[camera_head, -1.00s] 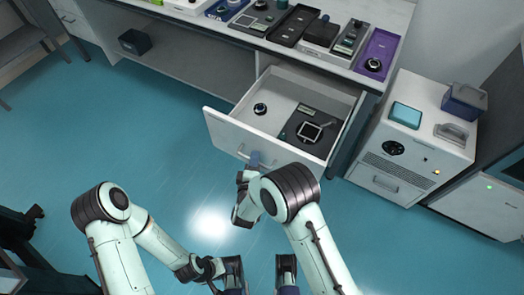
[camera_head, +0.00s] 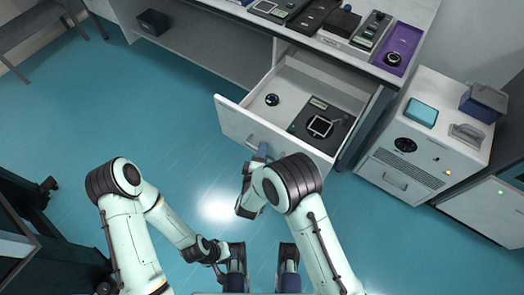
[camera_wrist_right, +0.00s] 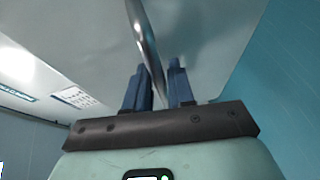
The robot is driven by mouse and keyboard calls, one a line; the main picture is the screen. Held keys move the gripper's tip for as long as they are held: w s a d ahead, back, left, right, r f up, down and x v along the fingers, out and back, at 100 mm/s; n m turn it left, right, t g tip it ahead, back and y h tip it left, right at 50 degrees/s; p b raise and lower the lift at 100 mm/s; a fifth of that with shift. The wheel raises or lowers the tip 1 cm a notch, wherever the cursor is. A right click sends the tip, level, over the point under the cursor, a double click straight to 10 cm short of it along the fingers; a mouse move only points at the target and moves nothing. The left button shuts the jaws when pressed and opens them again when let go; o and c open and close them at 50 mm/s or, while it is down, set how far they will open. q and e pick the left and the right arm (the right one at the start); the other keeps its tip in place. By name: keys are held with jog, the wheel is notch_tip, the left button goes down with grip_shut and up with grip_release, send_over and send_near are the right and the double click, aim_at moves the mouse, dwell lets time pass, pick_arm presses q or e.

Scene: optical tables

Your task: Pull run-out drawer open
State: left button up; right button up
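The run-out drawer (camera_head: 240,122) under the bench stands well open in the head view. It holds a small round dark item (camera_head: 272,99) and a dark panel with a square frame (camera_head: 320,126). My right gripper (camera_head: 262,150) is at the handle on the drawer front. In the right wrist view the metal handle (camera_wrist_right: 145,40) passes between the two blue fingers (camera_wrist_right: 160,88), which look shut on it. My left gripper (camera_head: 262,262) is low in the head view, its fingers apart with only floor between them.
The bench top (camera_head: 255,22) carries several trays and devices, including a purple tray (camera_head: 402,45). A white cabinet (camera_head: 425,150) with items on top stands right of the drawer. A dark box (camera_head: 153,22) sits under the bench. Blue floor (camera_head: 90,125) is clear at left.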

pick_arm(q)
jog(key=shift+s+r+p, duration=0.35)
jog(key=shift+r+p, duration=0.35)
jog(key=shift+p, duration=0.05)
pick_arm(e)
jog(key=v, duration=1.3)
jog(key=shift+s+a, duration=0.1)
jog(key=shift+s, duration=0.05)
jog(key=s+d+f+m+g+y, duration=0.2)
jog(key=s+d+f+m+g, duration=0.3)
jog(key=f, duration=0.4)
jog(key=s+d+f+m+g+y, duration=0.1)
jog(key=s+d+f+m+g, duration=0.1)
jog(key=d+f+m+g, duration=0.6)
jog(key=s+d+f+m+g+y, duration=0.25)
jog(key=s+m, duration=0.25)
jog(key=s, duration=0.7)
pick_arm(q)
notch_tip(320, 180, up, 12)
jog(key=w+p, duration=0.1)
jog(key=p, duration=1.1)
jog(key=shift+f+g, duration=0.25)
jog(key=shift+g, duration=0.15)
pick_arm(e)
notch_tip(320, 180, up, 12)
jog(key=g+y, duration=0.1)
jog(key=shift+w+m, duration=0.2)
jog(key=shift+m, duration=0.2)
